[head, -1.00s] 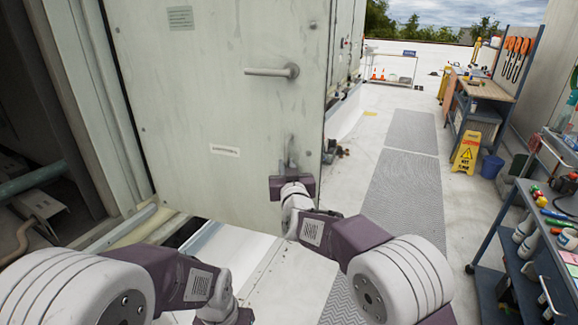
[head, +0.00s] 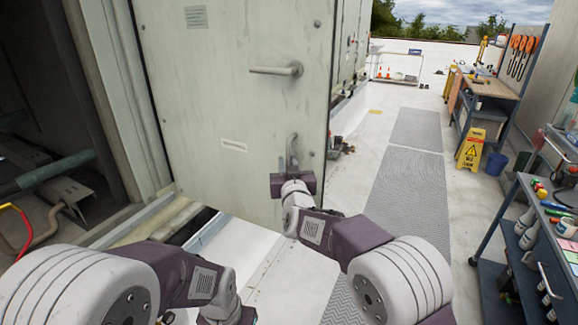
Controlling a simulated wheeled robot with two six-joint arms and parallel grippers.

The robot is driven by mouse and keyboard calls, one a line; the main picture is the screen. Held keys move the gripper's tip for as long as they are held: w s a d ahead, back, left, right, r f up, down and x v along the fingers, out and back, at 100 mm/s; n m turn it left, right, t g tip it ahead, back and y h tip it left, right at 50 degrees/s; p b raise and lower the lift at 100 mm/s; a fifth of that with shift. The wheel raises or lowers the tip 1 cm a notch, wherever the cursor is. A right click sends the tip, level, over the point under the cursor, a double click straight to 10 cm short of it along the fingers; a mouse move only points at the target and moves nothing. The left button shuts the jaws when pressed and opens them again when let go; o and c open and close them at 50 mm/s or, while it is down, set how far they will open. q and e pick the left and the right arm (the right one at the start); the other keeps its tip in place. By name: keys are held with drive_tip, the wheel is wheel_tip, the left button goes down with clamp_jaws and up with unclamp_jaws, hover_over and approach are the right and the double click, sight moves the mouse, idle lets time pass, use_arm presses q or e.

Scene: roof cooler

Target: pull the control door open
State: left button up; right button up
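The control door (head: 215,110) is a pale grey-green panel with a horizontal lever handle (head: 275,70) and a small white label. A short upright grey pull (head: 292,142) sits low near its right edge. My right gripper (head: 292,168) is at this pull, its dark body just below it. Its fingers blend with the pull, so I cannot tell whether they are closed on it. My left gripper (head: 225,314) is low at the bottom edge, partly cut off, away from the door; its fingers are not clear.
Left of the door is a dark bay with a green pipe (head: 55,170) and a red-yellow hose (head: 20,215). A walkway mat (head: 405,190) runs along the right. A yellow caution sign (head: 470,150), workbench (head: 488,88) and blue cart (head: 515,240) stand farther right.

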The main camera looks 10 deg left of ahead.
drive_tip(key=shift+o, duration=0.5)
drive_tip(key=shift+a+f, duration=0.15)
drive_tip(key=b+v, duration=0.2)
drive_tip(key=v, duration=0.7)
